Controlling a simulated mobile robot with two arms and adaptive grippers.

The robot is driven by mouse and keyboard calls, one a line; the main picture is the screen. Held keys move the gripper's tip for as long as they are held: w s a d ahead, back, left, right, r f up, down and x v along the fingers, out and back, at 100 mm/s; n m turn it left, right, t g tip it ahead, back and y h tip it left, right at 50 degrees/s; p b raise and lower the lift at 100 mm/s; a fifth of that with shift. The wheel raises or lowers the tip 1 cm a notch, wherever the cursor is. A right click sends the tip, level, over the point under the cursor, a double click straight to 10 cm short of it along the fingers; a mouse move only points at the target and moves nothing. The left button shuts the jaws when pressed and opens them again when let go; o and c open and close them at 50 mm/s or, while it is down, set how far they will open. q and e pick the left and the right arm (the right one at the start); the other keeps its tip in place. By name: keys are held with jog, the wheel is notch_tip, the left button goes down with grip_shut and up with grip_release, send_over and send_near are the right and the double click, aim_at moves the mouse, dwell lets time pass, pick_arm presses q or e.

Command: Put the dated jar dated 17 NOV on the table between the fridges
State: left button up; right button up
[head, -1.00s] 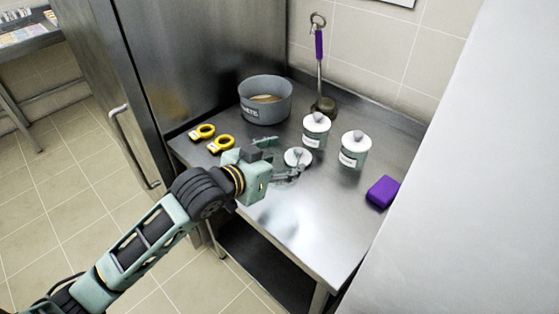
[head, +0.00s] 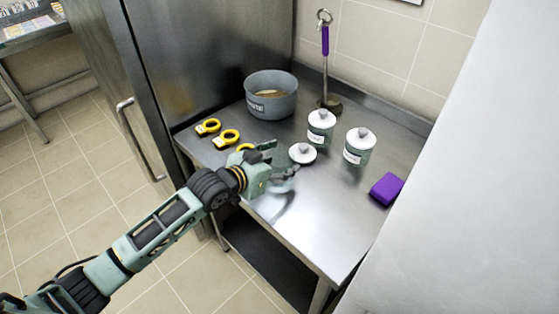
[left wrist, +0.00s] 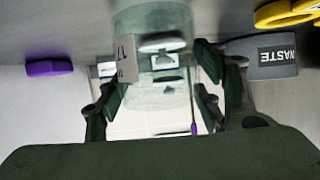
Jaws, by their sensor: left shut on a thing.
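My left gripper (head: 279,171) is shut on a see-through glass jar (head: 284,184) over the near part of the steel table (head: 320,225). In the left wrist view the jar (left wrist: 150,22) is close up between the fingers; its pale label (left wrist: 126,60) is side-on and only "17" can be read. The glass is faint in the head view, and I cannot tell whether its base touches the table. A white knobbed lid (head: 302,154) shows just beyond the fingers, apparently lying on the table. The right gripper is not in view.
Two white-lidded canisters (head: 320,128) (head: 359,147) stand behind. A steel fridge (head: 215,60) stands left, a pale wall-like side (head: 470,200) right. The front tabletop is clear.

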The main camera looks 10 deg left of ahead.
pick_arm(q)
jog(key=o, duration=1.6)
jog(key=shift+c, duration=0.2)
jog(key=shift+s, duration=0.1)
jog(key=b+v, duration=0.1)
jog(key=v, duration=1.1)
